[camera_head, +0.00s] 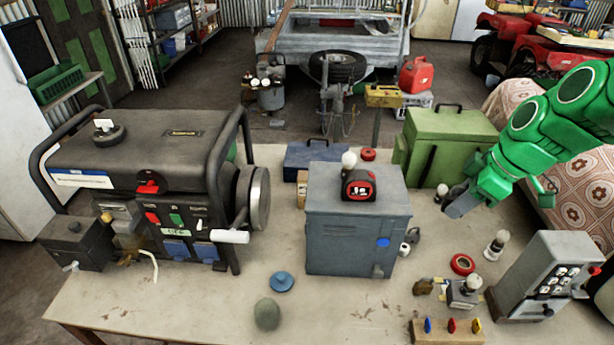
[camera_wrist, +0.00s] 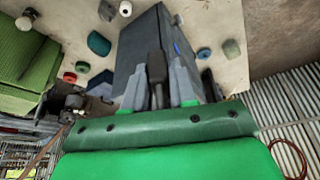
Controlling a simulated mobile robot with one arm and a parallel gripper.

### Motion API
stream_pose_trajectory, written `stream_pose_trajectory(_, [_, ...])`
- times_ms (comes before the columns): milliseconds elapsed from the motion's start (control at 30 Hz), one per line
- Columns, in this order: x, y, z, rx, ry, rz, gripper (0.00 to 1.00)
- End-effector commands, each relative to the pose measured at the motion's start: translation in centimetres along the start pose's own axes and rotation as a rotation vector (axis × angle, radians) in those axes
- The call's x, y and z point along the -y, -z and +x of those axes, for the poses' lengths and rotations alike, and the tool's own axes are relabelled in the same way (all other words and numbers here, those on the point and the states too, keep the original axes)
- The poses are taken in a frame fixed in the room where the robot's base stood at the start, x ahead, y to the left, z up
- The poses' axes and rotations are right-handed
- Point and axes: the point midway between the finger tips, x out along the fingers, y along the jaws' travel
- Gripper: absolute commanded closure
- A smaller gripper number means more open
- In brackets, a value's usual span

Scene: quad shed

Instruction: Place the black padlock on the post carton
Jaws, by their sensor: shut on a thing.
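My gripper (camera_head: 459,208) is above the bench, right of the grey-blue metal cabinet and in front of the green box. In the wrist view its grey fingers (camera_wrist: 158,88) are shut on a dark, narrow thing (camera_wrist: 157,68). It may be the black padlock, but its shape is not clear. In the head view the held thing is hard to make out against the fingers.
The grey-blue cabinet (camera_head: 345,235) carries a red-and-black tape measure (camera_head: 359,185) and a bulb. A generator (camera_head: 150,190) fills the left. The green box (camera_head: 450,140) stands behind my gripper. Red tape (camera_head: 462,264) and several small items lie at right.

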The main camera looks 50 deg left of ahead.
Motion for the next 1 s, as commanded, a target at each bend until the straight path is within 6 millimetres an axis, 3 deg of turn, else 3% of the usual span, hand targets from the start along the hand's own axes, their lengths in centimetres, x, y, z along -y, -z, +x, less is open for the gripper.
stream_pose_trajectory(267, [-6.9, 3.9, 0.8, 0.002, -0.124, 0.29, 1.0])
stream_pose_trajectory(500, [-11.5, 9.0, 2.3, -0.001, -0.218, 0.508, 1.0])
stream_pose_trajectory(700, [-13.9, 13.9, 4.1, -0.001, -0.277, 0.652, 1.0])
stream_pose_trajectory(1000, [-15.3, 21.6, 7.7, 0.002, -0.342, 0.821, 1.0])
